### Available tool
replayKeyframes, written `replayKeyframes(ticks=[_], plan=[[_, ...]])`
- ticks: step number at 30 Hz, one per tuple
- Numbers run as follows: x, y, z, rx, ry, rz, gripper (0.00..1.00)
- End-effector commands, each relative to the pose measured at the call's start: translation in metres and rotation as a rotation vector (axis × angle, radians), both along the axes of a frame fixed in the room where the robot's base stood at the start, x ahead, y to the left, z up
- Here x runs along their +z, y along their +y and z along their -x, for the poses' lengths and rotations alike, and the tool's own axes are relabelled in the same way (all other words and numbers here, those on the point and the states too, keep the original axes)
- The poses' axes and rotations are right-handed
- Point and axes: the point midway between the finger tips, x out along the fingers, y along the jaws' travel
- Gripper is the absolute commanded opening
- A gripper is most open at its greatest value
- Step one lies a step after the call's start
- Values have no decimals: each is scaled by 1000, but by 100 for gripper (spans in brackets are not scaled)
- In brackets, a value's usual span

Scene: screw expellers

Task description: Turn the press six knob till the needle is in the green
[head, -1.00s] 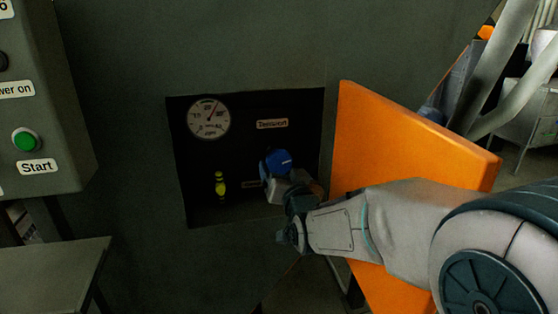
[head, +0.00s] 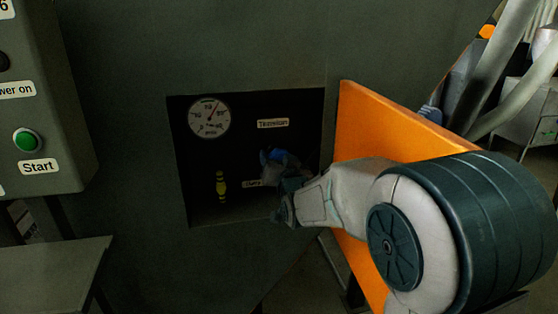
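The gauge (head: 209,117) has a white dial at the upper left of a dark recess in the grey press wall. Its needle points up and to the right; I cannot make out a green zone on the dial. The blue knob (head: 285,156) sits below the "Tension" label (head: 272,123) and is mostly hidden by my gripper (head: 272,168). My gripper is at the knob, its wrist coming in from the lower right. Its fingers are too dark and small to tell whether they are shut on the knob.
An open orange door (head: 385,125) stands to the right of the recess, behind my arm. A yellow-green fitting (head: 221,187) is in the recess at lower left. A control box (head: 40,100) with a green Start button (head: 27,140) is at the left edge.

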Motion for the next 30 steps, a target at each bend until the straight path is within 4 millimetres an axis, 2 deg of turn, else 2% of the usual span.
replayKeyframes(ticks=[8,14,30], plan=[[-1,0,0,0,3,-18,39],[-4,0,0,0,24,-97,39],[-5,0,0,0,143,-514,39]])
